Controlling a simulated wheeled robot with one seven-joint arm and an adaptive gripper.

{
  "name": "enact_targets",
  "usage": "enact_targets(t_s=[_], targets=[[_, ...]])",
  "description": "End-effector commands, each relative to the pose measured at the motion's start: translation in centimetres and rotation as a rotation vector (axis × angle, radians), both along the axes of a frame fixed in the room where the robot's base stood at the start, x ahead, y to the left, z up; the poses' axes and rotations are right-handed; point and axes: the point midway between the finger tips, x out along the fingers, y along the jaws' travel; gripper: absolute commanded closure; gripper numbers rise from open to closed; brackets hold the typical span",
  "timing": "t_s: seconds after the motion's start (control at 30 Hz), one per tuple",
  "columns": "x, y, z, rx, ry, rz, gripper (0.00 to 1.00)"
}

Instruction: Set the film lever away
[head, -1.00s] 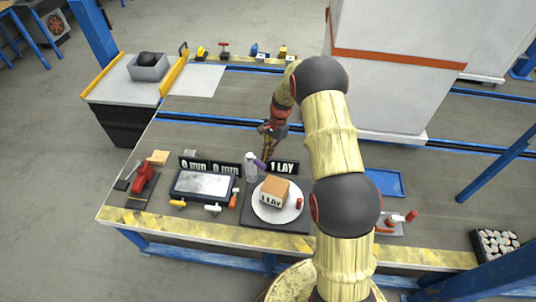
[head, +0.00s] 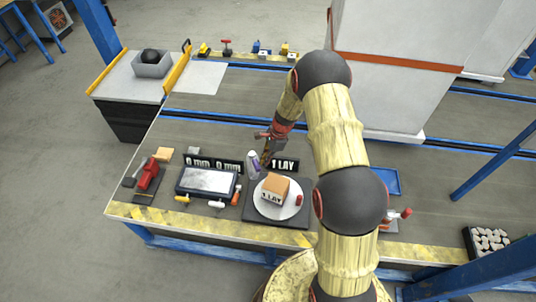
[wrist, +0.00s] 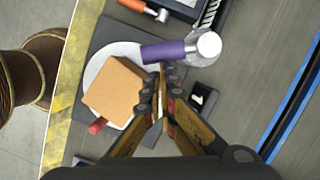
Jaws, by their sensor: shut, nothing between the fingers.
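My gripper (head: 265,159) is shut and empty above the back of the wrapping station; it also shows in the wrist view (wrist: 164,70). A purple-sleeved film roll with a pale round end (head: 254,164) stands just left of the fingers; it also shows in the wrist view (wrist: 165,50). A brown box (head: 276,187) sits on a round white turntable (head: 264,208). I cannot tell whether this knob is the film lever.
A "1 LAY" display (head: 284,166) stands right behind the turntable, close to my gripper. Left are a grey-topped panel (head: 208,181) with several coloured handles and a red tool (head: 149,174). Right are a red-handled lever (head: 405,213) and a blue tray (head: 388,180).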

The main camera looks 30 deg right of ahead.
Motion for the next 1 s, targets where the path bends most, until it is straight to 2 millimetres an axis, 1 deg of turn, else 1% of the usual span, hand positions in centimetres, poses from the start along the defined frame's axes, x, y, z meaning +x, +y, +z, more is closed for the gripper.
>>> enact_targets(t_s=[0.03, 0.2, 0.43, 0.7, 1.0], targets=[[-0.2, 0.4, 0.4, 0.0, 0.002, -0.042, 1.0], [-0.6, 1.5, 0.3, 0.0, 0.002, -0.189, 1.0], [-0.8, 2.6, 0.1, 0.0, 0.001, -0.344, 1.0], [-0.8, 3.3, 0.0, 0.0, 0.0, -0.344, 1.0], [-0.8, 3.5, 0.0, 0.0, 0.0, -0.343, 1.0]])
